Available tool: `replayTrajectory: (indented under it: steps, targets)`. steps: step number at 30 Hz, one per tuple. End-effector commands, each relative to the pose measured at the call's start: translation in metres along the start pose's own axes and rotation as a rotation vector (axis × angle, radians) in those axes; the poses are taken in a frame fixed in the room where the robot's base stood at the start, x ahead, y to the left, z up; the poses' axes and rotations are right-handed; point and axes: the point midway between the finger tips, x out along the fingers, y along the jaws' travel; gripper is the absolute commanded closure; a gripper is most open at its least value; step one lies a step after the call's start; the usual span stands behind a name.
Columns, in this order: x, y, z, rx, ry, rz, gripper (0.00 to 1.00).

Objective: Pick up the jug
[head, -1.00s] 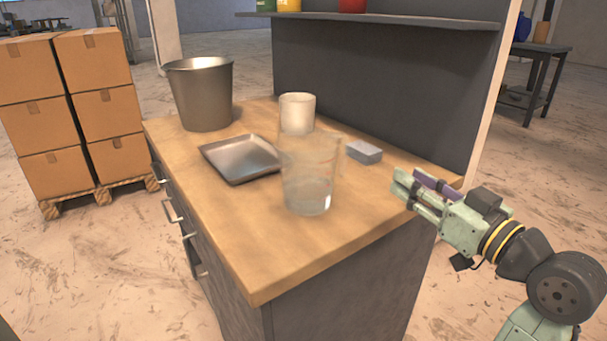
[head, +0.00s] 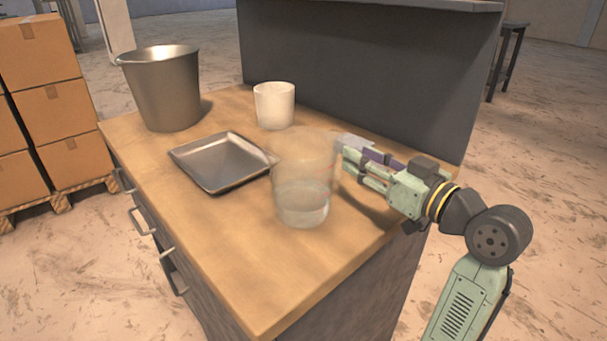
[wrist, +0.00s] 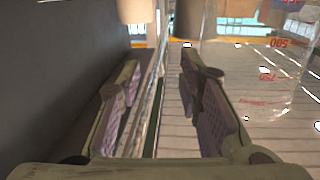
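The clear jug (head: 303,185) stands upright on the wooden worktop, near its front right. It also shows at the right of the wrist view (wrist: 265,75), with red volume marks. My gripper (head: 348,162) is just right of the jug, close to its handle side. In the wrist view my gripper (wrist: 158,72) has its two padded fingers apart. A thin clear upright strip, which looks like the jug's handle, shows between them. I cannot tell whether either finger touches it.
A metal tray (head: 222,164) lies left of the jug. A white cup (head: 274,106) and a metal bucket (head: 166,90) stand behind. A dark panel (head: 370,90) closes the worktop's back. The front worktop is clear.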

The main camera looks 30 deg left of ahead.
Motion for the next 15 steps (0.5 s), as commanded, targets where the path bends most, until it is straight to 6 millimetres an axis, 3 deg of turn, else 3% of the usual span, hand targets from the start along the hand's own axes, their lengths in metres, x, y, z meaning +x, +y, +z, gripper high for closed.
replayTrajectory:
  steps: [15]
  targets:
    - [0.058, -0.005, 0.002, 0.001, -0.001, -0.001, 0.68]
